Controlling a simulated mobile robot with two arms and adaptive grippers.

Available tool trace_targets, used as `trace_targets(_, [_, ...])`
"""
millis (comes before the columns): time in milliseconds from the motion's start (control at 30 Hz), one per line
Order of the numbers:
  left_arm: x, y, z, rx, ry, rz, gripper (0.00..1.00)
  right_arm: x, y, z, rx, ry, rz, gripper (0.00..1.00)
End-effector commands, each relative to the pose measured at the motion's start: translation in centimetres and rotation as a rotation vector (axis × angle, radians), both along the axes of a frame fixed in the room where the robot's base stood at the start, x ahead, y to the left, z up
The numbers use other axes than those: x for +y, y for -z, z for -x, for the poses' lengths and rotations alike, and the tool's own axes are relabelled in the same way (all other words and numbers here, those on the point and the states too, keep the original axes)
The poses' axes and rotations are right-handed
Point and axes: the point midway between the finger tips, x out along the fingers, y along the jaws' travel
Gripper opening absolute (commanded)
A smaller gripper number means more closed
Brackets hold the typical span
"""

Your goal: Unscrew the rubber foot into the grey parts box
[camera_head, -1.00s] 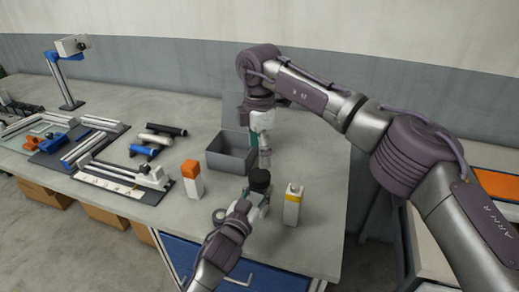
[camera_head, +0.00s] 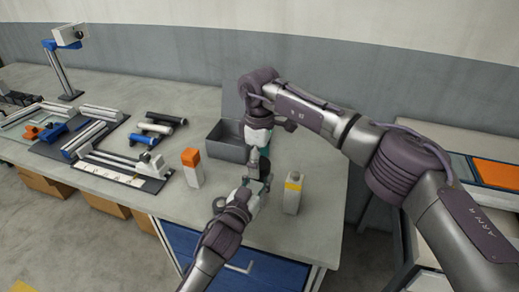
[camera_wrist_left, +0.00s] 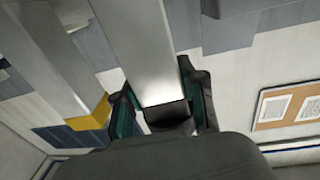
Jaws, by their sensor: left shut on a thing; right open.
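My left gripper (camera_head: 256,187) is shut on a grey metal post with square sides (camera_wrist_left: 150,55). In the left wrist view its dark rubber foot (camera_wrist_left: 167,115) shows at the end between the fingers. My right gripper (camera_head: 260,166) is open and reaches down from above, right over the left gripper. In the head view its fingers overlap the dark foot, so I cannot tell whether they touch it. The grey parts box (camera_head: 228,152) stands open on the bench just behind and left of the grippers. Its inside is partly hidden.
A white block with a yellow band (camera_head: 293,194) stands close right of the left gripper. A white block with an orange top (camera_head: 193,168) stands to the left. Several cylinders (camera_head: 158,129) and fixtures (camera_head: 128,172) lie further left. The bench's right end is clear.

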Motion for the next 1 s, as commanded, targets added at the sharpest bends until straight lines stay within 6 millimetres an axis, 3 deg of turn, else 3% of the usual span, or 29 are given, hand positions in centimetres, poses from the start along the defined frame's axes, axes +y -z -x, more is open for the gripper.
trace_targets(367, [0.01,0.03,0.00,0.001,0.000,0.000,0.00,0.00,0.66,-0.02,-0.001,-0.001,-0.001,0.79])
trace_targets(733, [0.00,0.01,0.00,0.000,0.000,0.000,0.00,0.00,0.63,-0.04,-0.002,0.000,0.000,0.18])
trace_targets(867, [0.00,0.01,0.00,0.000,0.000,0.000,0.00,-0.01,0.60,-0.06,-0.002,-0.043,0.000,0.17])
trace_targets(1000, [-0.01,0.00,0.00,0.000,0.000,0.000,0.00,-0.02,0.57,-0.10,-0.004,-0.284,0.001,0.17])
